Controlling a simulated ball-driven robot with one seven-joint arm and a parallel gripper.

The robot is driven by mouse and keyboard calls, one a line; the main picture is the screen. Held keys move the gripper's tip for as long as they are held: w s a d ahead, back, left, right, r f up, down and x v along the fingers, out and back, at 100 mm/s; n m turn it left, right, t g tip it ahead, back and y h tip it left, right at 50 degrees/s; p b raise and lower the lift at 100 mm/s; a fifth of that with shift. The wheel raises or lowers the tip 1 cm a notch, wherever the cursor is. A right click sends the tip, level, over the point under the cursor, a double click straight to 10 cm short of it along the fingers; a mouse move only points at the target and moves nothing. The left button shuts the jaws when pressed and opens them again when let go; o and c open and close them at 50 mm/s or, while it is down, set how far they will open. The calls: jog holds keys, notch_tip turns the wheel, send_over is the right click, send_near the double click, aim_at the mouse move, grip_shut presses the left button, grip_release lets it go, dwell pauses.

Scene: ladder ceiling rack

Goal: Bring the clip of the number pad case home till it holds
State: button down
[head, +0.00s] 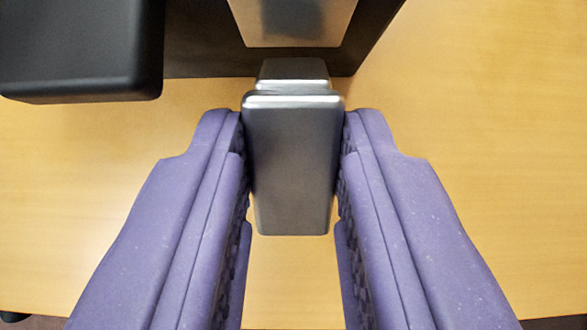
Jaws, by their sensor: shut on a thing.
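My gripper (292,165) has two purple fingers with ribbed inner pads. It is shut on a grey metal clip (288,170), gripped by its left and right sides. The clip's narrower front end (293,72) points away from me, toward the top of the picture. Ahead of it is a black case (205,50) with a silver metal plate (295,22), cut off by the top edge. The clip lines up roughly with the plate, slightly left of its middle. A thin dark strip shows between them, so they look apart. Their depth relation is hard to tell.
A black block (80,50) with rounded edges stands at the upper left, close ahead of the left finger. The light wooden table top (480,120) is clear on the right and at the lower left. Its front edge shows near the bottom corners.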

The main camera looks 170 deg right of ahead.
jog(key=t, duration=0.1)
jog(key=f+t, duration=0.1)
jog(key=t, duration=0.1)
jog(key=shift+s, duration=0.1)
jog(key=t+b, duration=0.2)
jog(key=shift+f+t+y, duration=0.3)
jog(key=shift+f, duration=0.1)
jog(key=t+b, duration=0.2)
jog(key=shift+f+t, duration=0.15)
jog(key=shift+t, duration=0.15)
jog(key=shift+w+f+t+b, duration=0.1)
jog(key=shift+w+t+b, duration=0.1)
jog(key=shift+t, duration=0.35)
jog(key=shift+w+f+t+b, duration=0.1)
jog(key=shift+t+b, duration=0.05)
jog(key=shift+t, duration=0.4)
jog(key=c, duration=0.9)
grip_release()
